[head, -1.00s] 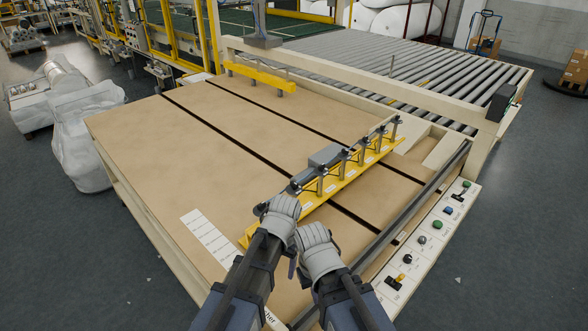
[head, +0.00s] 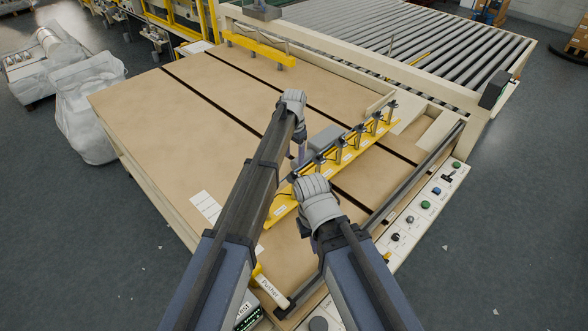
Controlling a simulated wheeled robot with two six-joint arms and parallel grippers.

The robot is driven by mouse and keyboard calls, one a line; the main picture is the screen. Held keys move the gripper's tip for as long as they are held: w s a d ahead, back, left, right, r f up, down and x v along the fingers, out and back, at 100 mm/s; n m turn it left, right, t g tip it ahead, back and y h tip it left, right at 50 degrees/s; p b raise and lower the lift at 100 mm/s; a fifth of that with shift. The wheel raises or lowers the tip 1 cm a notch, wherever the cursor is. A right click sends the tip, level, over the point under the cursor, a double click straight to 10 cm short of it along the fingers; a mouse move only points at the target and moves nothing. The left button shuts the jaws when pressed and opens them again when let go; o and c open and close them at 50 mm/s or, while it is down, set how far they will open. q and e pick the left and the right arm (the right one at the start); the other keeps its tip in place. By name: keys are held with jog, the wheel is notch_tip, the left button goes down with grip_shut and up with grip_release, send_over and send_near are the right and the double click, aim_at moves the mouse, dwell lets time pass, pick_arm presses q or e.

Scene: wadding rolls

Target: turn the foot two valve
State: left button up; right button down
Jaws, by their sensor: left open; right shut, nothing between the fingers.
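The yellow bar (head: 348,153) lies slantwise on the brown table and carries a row of several small black valves on posts, such as one at the far end (head: 390,105) and one nearer (head: 342,142). Its white labels are too small to read, so I cannot tell which is the foot two valve. My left gripper (head: 299,152) is open above the table, just left of the grey box on the bar. My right gripper (head: 318,200) is shut and empty at the near part of the bar, covering some of it. Its fingertips are hidden behind its grey body.
A control panel (head: 411,219) with coloured buttons runs along the right edge, beside a dark rail (head: 420,175). A second yellow bar (head: 258,50) stands at the back. Rollers (head: 430,55) lie beyond.

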aim_at(294, 172)
pick_arm(q)
jog(key=shift+f+b, duration=3.7)
jog(key=shift+f, duration=0.15)
jog(key=shift+c, duration=0.3)
grip_shut()
